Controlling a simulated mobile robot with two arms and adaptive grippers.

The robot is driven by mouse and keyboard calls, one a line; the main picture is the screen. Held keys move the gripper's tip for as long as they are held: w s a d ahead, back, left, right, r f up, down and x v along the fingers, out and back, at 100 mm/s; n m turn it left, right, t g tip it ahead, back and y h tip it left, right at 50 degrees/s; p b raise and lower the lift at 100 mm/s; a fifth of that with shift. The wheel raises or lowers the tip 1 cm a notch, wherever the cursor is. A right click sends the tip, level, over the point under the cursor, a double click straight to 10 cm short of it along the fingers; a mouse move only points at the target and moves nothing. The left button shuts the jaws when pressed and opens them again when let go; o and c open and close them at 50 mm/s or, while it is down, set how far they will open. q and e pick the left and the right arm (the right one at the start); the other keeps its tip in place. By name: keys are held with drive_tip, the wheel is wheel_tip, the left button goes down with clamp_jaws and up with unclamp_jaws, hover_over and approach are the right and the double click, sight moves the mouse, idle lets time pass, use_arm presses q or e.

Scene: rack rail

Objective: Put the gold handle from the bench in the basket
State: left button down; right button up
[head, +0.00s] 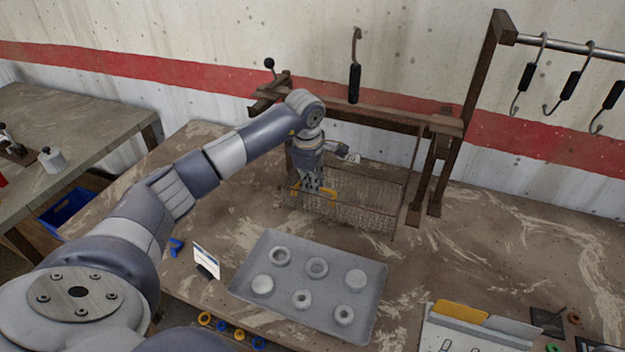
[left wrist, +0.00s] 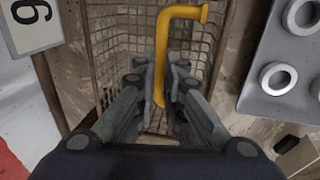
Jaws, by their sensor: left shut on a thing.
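The gold handle (left wrist: 164,50) is between the fingers of my left gripper (left wrist: 162,82), which is shut on it. In the head view, the handle (head: 330,195) shows as yellow at the tip of my left gripper (head: 314,186). The wire basket (head: 365,215) stands on the bench (head: 500,255) below a wooden frame. In the left wrist view, the basket (left wrist: 110,50) lies behind the handle, so the handle is over its mesh. I cannot tell how high the handle is above the basket floor. My right gripper is in neither view.
A grey tray (head: 318,325) with several pale rings and discs lies in front of the basket. The wooden frame (head: 430,120) rises behind and right of it, with a hook (head: 355,75). More hooks hang from a rail (head: 575,47). A white card (head: 207,260) stands left of the tray.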

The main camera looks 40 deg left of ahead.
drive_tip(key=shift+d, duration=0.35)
use_arm(q)
drive_tip(key=c, duration=1.6)
unclamp_jaws()
drive_tip(key=shift+r, duration=0.45)
wheel_tip(320, 180, up, 11)
drive_tip(key=s, duration=0.2)
drive_tip(key=shift+d, duration=0.3)
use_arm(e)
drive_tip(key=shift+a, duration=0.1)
use_arm(q)
drive_tip(key=shift+s+f, duration=0.1)
drive_tip(key=shift+s, duration=0.05)
